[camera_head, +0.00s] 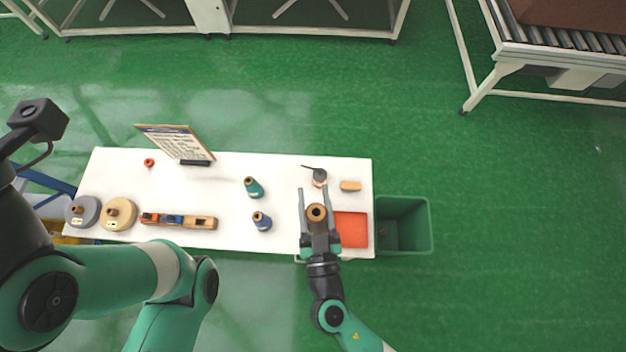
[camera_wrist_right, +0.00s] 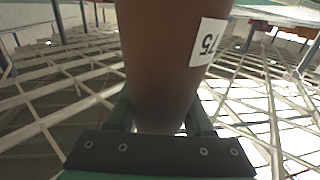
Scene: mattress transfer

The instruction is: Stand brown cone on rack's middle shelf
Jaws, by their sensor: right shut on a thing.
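The brown cone (camera_head: 316,212) is between the fingers of my right gripper (camera_head: 315,190), over the right part of the white table. The gripper is shut on it. In the right wrist view the brown cone (camera_wrist_right: 165,70) fills the middle, with a white label reading 75 upside down; its ends are cut off or hidden. I cannot make out the rack or its middle shelf in either view. My left arm is at the left of the head view, but its gripper does not show.
The white table (camera_head: 225,170) holds a teal cone (camera_head: 253,187), a blue cone (camera_head: 262,221), a sign board (camera_head: 178,143), two reels and an orange-red tray (camera_head: 351,229). A green bin (camera_head: 418,203) adjoins its right end. Green floor is open beyond.

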